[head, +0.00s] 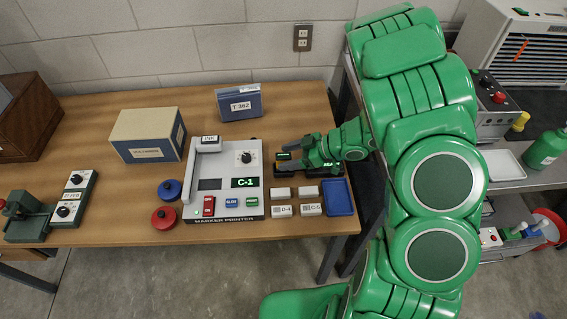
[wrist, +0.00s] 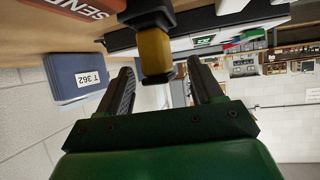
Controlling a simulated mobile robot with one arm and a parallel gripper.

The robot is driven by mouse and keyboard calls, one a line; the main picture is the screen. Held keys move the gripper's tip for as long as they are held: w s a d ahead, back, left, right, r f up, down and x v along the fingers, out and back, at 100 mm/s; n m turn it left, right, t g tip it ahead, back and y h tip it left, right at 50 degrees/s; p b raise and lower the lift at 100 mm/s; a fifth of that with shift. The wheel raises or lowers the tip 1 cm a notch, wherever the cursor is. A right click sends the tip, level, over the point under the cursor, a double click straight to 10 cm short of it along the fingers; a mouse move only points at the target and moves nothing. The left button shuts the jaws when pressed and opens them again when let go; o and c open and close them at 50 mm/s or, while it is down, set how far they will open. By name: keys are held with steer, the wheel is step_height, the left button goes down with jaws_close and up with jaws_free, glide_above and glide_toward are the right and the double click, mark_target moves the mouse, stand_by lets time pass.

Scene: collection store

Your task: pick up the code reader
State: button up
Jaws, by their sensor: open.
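The code reader appears to be the black and yellow handheld piece (wrist: 155,52) in the wrist view. Its yellow grip with a dark end reaches down between my two fingers. My gripper (head: 287,157) is open, with one finger on each side of that piece and visible gaps. No hold on it shows. In the head view my gripper comes in from the right, just right of the marker printer (head: 222,190). There it covers most of a dark unit with yellow edges (head: 322,171), so the reader cannot be made out clearly.
The blue T 362 box (head: 240,103) stands behind my gripper and shows in the wrist view (wrist: 80,78). Small white blocks (head: 282,210) and a blue tray (head: 339,197) lie in front. A red part marked SEND (wrist: 90,8) is close by.

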steer(key=shift+x, duration=1.95)
jaws_close()
steer(key=shift+r, duration=0.1)
steer(key=shift+r, duration=4.9)
